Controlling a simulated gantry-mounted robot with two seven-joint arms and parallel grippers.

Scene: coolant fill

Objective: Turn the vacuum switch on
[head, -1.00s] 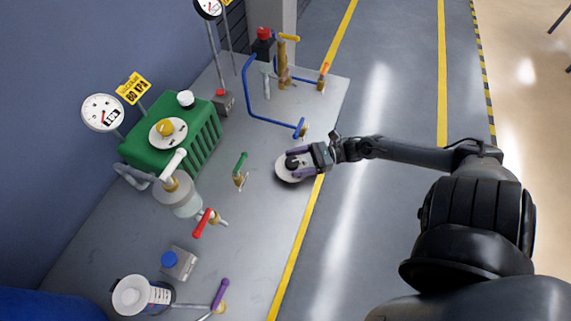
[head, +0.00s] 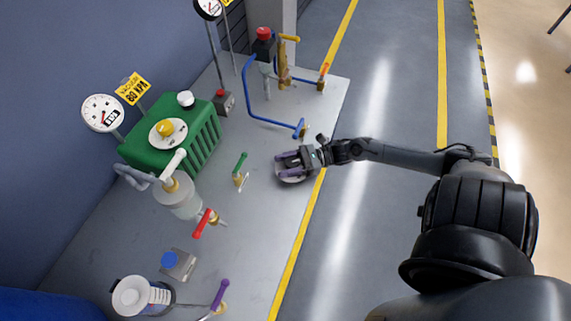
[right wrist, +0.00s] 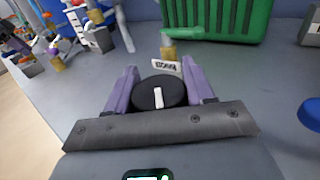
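A black round knob (right wrist: 146,93) with a white pointer bar sits between the purple fingers of my right gripper (right wrist: 161,80). I take it for the vacuum switch, but no readable label on it confirms this. In the head view my right gripper (head: 281,164) is low over a white round disc (head: 292,179), which it partly covers; the knob is hidden there. The fingers stand apart, one on each side of the knob; whether they touch it is unclear. My left gripper is not in view.
A green-handled valve (head: 240,167) with a white tag stands close to the left of my right gripper. A blue pipe (head: 250,90) lies beyond it. A green pump (head: 205,135), a gauge (head: 102,112) and a yellow vacuum sign (head: 132,89) are farther left.

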